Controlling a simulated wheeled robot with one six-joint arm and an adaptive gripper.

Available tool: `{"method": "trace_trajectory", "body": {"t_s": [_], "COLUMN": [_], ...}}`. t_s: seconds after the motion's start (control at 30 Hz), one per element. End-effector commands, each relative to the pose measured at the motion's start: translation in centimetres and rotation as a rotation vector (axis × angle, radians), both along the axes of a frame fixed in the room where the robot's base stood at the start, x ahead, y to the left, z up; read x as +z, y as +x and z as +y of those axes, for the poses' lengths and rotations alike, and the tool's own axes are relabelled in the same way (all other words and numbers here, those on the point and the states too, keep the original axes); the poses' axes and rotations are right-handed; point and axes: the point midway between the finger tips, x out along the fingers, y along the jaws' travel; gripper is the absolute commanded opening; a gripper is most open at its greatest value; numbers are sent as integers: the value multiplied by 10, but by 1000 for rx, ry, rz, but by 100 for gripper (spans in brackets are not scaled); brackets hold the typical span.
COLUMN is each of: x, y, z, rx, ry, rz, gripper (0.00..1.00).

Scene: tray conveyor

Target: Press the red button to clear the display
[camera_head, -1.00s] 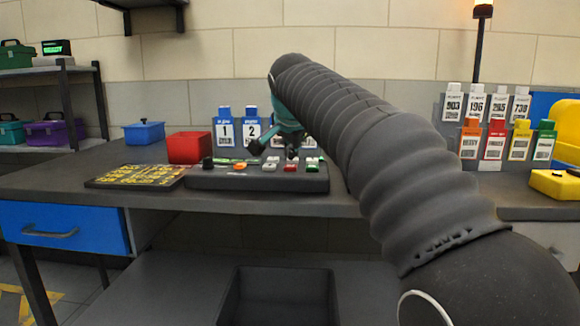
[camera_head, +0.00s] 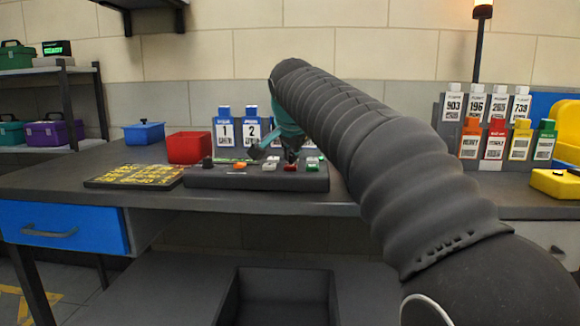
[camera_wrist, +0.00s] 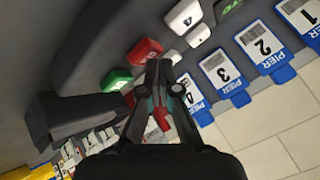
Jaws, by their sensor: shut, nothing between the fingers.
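The red button (camera_head: 290,167) is on the dark control panel (camera_head: 258,180) on the bench, right of an orange button (camera_head: 240,166). My gripper (camera_head: 291,158) is shut and empty, pointing down just above or at the red button. In the wrist view the red button (camera_wrist: 147,50) lies right beside my gripper's closed fingertips (camera_wrist: 160,66). I cannot tell whether they touch it. A green button (camera_wrist: 117,80) and a white button marked 4 (camera_wrist: 183,15) flank the red one. The panel's display is not clearly readable.
Blue numbered holders (camera_head: 224,133) stand behind the panel. A red bin (camera_head: 188,147) and a yellow-marked dark board (camera_head: 135,176) lie to the left. A rack of numbered cards (camera_head: 494,130) stands at the right. My arm covers the bench between.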

Motion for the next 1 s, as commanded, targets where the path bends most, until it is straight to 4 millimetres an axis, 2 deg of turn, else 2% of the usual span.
{"method": "trace_trajectory", "body": {"t_s": [1.0], "x": [-7], "y": [0], "z": [0], "rx": [0], "ry": [0], "rz": [1], "gripper": [0]}}
